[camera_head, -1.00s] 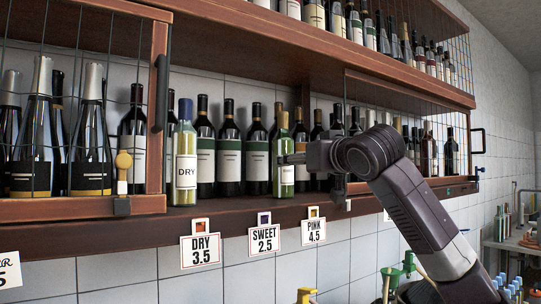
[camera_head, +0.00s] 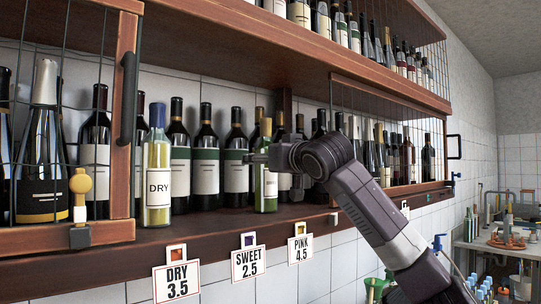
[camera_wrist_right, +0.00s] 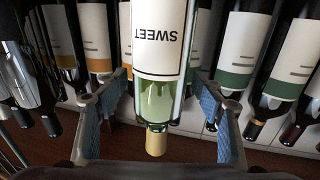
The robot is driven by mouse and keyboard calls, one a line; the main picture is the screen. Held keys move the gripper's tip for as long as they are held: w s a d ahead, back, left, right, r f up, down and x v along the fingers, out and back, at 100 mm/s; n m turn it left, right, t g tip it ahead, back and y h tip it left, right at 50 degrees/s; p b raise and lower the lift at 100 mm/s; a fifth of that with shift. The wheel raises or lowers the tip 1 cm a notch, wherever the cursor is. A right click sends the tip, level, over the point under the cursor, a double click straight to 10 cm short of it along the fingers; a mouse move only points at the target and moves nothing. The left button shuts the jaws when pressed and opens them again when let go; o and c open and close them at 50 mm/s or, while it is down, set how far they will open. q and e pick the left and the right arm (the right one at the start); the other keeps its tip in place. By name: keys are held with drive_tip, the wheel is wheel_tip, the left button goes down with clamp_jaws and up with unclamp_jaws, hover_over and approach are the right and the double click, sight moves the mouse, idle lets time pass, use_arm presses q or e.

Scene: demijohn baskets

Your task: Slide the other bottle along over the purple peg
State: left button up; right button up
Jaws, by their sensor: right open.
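The SWEET bottle (camera_head: 266,186), pale green with a light yellow cap, stands upright near the shelf's front. It sits a little right of the purple peg (camera_head: 248,240) above the SWEET 2.5 card, between that and the PINK card's peg. My right gripper (camera_head: 258,158) is at its upper part. In the right wrist view the bottle (camera_wrist_right: 160,40), its label upside down, lies between the open fingers of the gripper (camera_wrist_right: 158,88), with gaps beside its neck. The DRY bottle (camera_head: 157,180) stands to the left, near the DRY card's peg (camera_head: 176,255). My left gripper is out of view.
Dark wine bottles (camera_head: 206,165) stand in a row close behind. A wire-mesh door with a wooden frame (camera_head: 121,110) closes off the left; another cage (camera_head: 400,110) is at right. An upper shelf (camera_head: 260,50) overhangs. Front shelf space between the DRY and SWEET bottles is clear.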

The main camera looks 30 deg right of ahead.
drive_tip(key=shift+c, duration=0.5)
drive_tip(key=c, duration=0.5)
clamp_jaws()
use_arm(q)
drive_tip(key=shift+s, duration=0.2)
use_arm(e)
drive_tip(key=shift+r, duration=0.15)
drive_tip(key=shift+a, duration=0.1)
